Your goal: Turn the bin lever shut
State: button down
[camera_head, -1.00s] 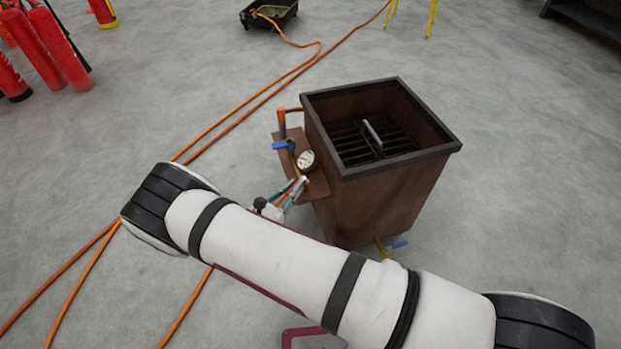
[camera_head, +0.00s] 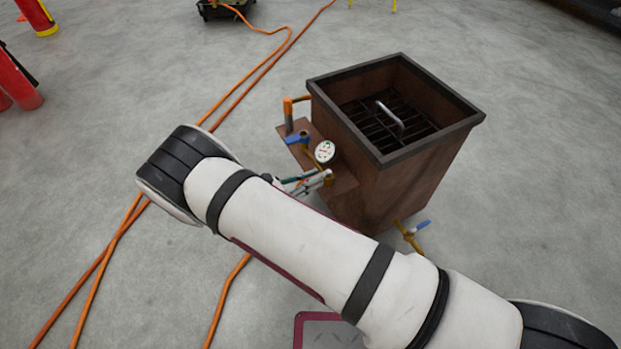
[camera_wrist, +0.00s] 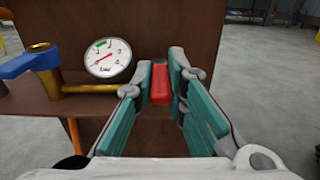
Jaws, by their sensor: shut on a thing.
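The brown bin (camera_head: 405,190) stands on the floor, open at the top, with a dark grate (camera_head: 365,120) and a grey handle inside. A shelf on its left side (camera_head: 335,182) carries brass pipework, a blue lever (camera_head: 297,138) and a round white gauge (camera_head: 324,151). The gauge (camera_wrist: 107,60) and blue lever (camera_wrist: 30,62) also show at left in the wrist view. My gripper (camera_head: 322,178) is beside the shelf, right of the gauge. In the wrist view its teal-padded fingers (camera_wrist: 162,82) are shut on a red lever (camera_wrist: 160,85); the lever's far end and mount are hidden.
Another blue-handled brass valve (camera_head: 412,235) sticks out low on the bin. Orange hoses (camera_head: 255,85) run across the floor at left. Red extinguishers (camera_head: 18,85) stand at far left and a black tray (camera_head: 225,8) at the back. Floor to the right is clear.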

jog(key=shift+w, duration=0.15)
jog(key=c, duration=1.6)
grip_release()
jog(key=v, duration=1.2)
jog(key=shift+r, duration=0.1)
